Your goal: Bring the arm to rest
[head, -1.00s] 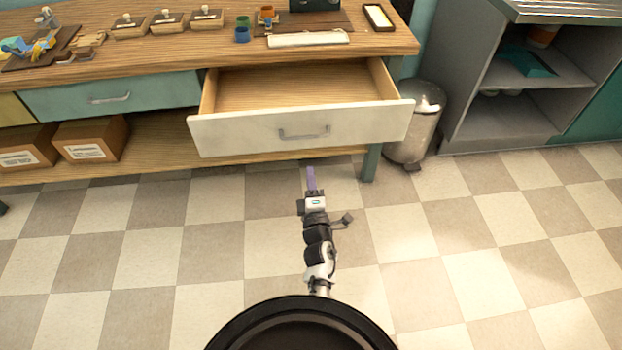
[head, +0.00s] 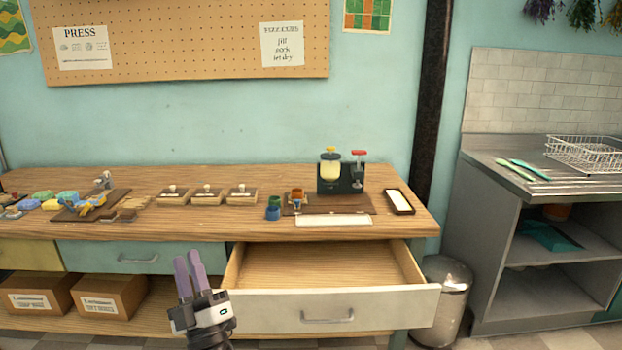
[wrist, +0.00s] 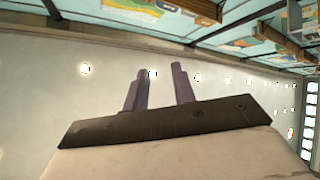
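My gripper (head: 188,272) stands upright in front of the workbench, left of the open drawer, in the head view. Its two purple fingers point up and are a little apart, with nothing between them. In the wrist view the gripper (wrist: 155,85) also shows two separate fingers with an empty gap, against a pale surface. The white-fronted drawer (head: 340,309) is pulled out, and its inside looks empty. The gripper does not appear to hold anything.
The wooden workbench (head: 330,237) carries small boxes, cups, a dark dispenser stand (head: 341,178) and a white-topped tray (head: 399,201). A metal bin (head: 447,300) stands right of the drawer. Cardboard boxes (head: 108,293) sit on the lower shelf. A grey sink unit is at the right.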

